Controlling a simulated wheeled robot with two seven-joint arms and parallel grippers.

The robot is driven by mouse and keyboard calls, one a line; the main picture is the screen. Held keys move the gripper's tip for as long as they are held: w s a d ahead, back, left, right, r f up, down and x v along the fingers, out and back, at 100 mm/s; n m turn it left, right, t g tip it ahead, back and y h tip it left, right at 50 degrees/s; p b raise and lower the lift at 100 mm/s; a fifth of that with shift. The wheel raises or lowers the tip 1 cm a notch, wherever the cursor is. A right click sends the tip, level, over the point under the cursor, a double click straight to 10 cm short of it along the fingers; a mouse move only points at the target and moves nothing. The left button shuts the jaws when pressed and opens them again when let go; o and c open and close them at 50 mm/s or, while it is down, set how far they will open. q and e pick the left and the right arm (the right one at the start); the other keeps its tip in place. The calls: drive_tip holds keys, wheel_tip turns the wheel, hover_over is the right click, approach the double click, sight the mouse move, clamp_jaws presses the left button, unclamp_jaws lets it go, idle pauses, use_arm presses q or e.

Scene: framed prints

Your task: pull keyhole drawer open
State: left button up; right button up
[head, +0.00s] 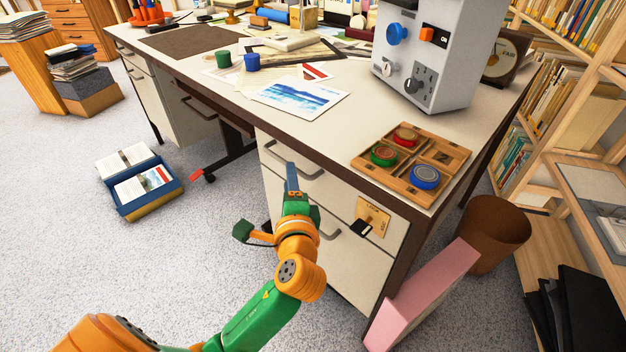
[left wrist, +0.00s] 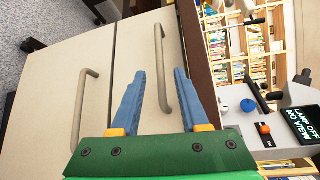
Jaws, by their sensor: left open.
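The drawer looks shut. Its grey bar handle (head: 310,175) shows partly behind my left gripper (head: 291,178). In the left wrist view the handle (left wrist: 160,45) appears between the two blue fingers of the open left gripper (left wrist: 160,75); I cannot tell whether they touch it. My right gripper is not in view.
A lower drawer handle (head: 328,234) sits just below. A pink box (head: 425,295) and a brown bin (head: 492,235) stand right of the desk. A wooden tray (head: 440,147) with round pieces lies on top. Open carpet (head: 120,240) lies left.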

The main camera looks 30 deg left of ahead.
sight(286, 161)
use_arm(q)
drive_tip(key=b+x, duration=0.1)
drive_tip(key=x, duration=0.5)
drive_tip(key=shift+w+a, duration=0.2)
drive_tip(key=shift+a, duration=0.15)
clamp_jaws()
drive_tip(key=shift+f, duration=0.1)
idle(0.8)
